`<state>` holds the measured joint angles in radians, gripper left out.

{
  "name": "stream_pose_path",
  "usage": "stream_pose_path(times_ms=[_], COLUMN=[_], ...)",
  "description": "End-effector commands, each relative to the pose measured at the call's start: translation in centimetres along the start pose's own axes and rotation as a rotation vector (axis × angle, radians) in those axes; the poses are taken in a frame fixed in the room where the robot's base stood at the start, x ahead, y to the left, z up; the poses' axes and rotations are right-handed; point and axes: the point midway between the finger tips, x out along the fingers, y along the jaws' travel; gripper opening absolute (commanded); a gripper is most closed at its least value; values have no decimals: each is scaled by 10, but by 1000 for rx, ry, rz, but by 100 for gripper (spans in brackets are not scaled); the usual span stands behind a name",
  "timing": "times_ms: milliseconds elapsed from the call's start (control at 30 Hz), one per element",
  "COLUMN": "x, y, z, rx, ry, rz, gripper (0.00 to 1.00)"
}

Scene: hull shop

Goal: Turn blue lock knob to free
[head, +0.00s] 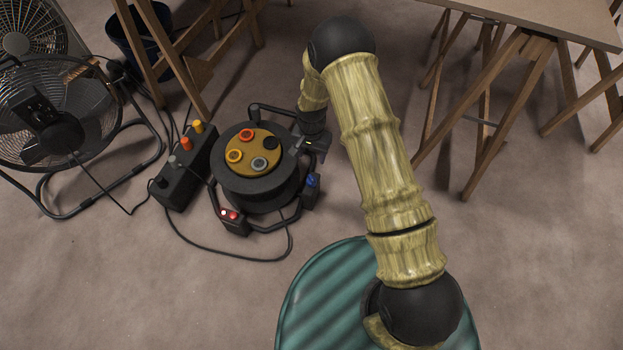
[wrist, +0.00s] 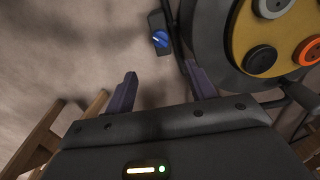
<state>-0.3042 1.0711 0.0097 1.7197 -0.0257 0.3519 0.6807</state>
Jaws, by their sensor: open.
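The blue lock knob (head: 312,181) sits on a small dark box at the right side of the black cable reel (head: 232,191). In the wrist view the blue knob (wrist: 160,39) shows a pale pointer line, and its box is fixed to the reel's frame. My gripper (head: 296,149) is above the reel's right edge in the head view, a little behind the knob. In the wrist view my gripper (wrist: 162,73) is open and empty, its two dark fingers apart. The knob appears beyond the fingertips, between their lines, not touching them. Any labels around the knob are too small to read.
The reel's yellow top (head: 248,146) carries several round sockets. A red switch box (head: 233,219) is at its front. A power strip (head: 176,180) with plugs, a cable and a fan (head: 45,125) lie left. Wooden trestles (head: 495,130) stand right. Floor right of the reel is clear.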

Motion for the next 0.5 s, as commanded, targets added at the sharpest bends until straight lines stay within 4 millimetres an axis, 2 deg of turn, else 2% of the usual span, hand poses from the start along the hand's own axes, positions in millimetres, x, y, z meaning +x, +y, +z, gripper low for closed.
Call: stream_pose_path(times_ms=[33, 500], x=[12, 96], y=[0, 0], z=[0, 0], rx=[0, 0], ry=[-1, -1], rz=[1, 0], gripper=[55, 55])
